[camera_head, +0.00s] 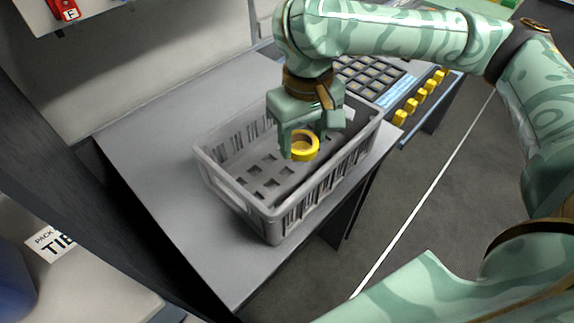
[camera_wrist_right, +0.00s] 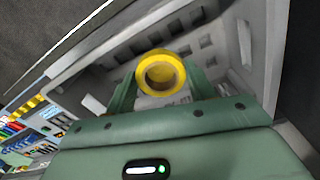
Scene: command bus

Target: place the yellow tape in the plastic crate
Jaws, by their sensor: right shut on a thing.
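The yellow tape (camera_head: 304,147) is a ring held between the fingers of my right gripper (camera_head: 302,143). The gripper points down and is shut on the tape. The grey plastic crate (camera_head: 232,203) stands on the grey table, and the tape is over its opening. I cannot tell exactly how far the tape is above the crate floor. In the right wrist view the tape (camera_wrist_right: 160,73) is between the fingers (camera_wrist_right: 160,85), with the crate's slotted floor and walls (camera_wrist_right: 240,45) behind it. My left gripper does not show.
The grey tabletop (camera_head: 150,140) is clear left of the crate. Behind the crate is a panel of dark keys (camera_head: 368,75) with several yellow knobs (camera_head: 420,95) along its right edge. A dark upright panel (camera_head: 80,180) stands at the left.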

